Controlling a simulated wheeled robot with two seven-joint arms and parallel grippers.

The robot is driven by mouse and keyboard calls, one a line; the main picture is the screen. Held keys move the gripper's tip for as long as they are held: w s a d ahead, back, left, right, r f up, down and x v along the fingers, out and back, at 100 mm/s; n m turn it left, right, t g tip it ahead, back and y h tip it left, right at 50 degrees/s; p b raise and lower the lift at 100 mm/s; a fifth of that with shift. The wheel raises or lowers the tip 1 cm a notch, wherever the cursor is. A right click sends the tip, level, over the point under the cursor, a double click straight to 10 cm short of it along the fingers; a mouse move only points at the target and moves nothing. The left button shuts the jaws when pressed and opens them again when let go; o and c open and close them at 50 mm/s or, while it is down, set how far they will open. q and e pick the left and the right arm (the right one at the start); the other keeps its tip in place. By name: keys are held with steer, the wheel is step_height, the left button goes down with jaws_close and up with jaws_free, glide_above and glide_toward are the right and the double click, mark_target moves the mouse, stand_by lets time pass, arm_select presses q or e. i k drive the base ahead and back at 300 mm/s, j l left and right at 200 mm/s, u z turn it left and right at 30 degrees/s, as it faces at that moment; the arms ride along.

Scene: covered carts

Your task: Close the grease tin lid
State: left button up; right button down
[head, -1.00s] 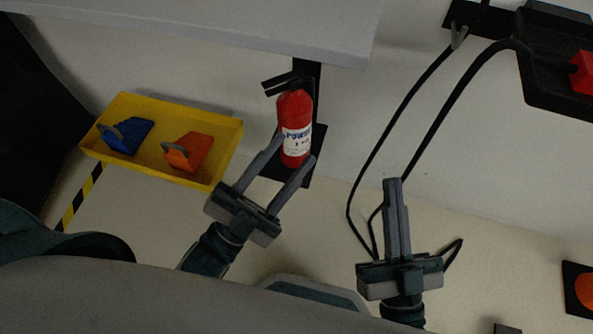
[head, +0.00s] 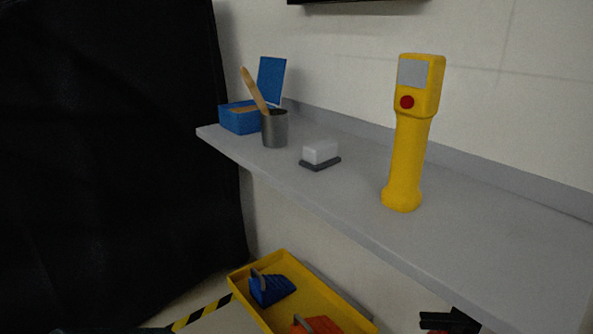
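A blue tin (head: 238,119) stands at the far left end of the grey shelf, with brownish contents showing inside. Its blue lid (head: 271,81) stands up, open, at the tin's back right side. A grey cup (head: 275,131) with a wooden stick (head: 254,90) in it stands just in front and to the right of the tin, and hides part of it.
A white block on a dark base (head: 320,153) and a yellow handheld device with a red button (head: 406,160) stand on the grey shelf (head: 345,196). Below is a yellow tray (head: 297,290) with blue and orange pieces. A black curtain (head: 120,150) hangs at left.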

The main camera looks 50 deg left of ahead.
mark_target(272, 69)
steer(key=u, duration=1.85)
